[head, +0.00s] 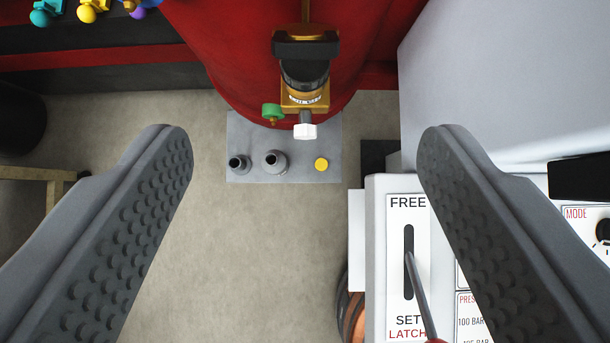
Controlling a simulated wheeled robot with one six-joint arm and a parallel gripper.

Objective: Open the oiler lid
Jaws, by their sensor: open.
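My gripper (303,145) is open and empty, its two grey studded fingers spread wide on either side of the view. Ahead, between and beyond the fingertips, a brass fitting (305,90) is mounted at the red body; it looks like the oiler. It has a black top piece (305,48), a dark round part below that, and a small label too small to read. I cannot tell which part is the lid or whether it is shut. A green knob (272,113) and a white tip (304,131) are at its lower end. Nothing touches the fingers.
Below the fitting, a grey plate (250,170) carries two dark-mouthed grey stubs and a yellow disc (321,164). At right stands a white panel (380,240) with a FREE/SET LATCH slot and lever (417,285), close to the right finger. Coloured knobs (87,10) sit top left.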

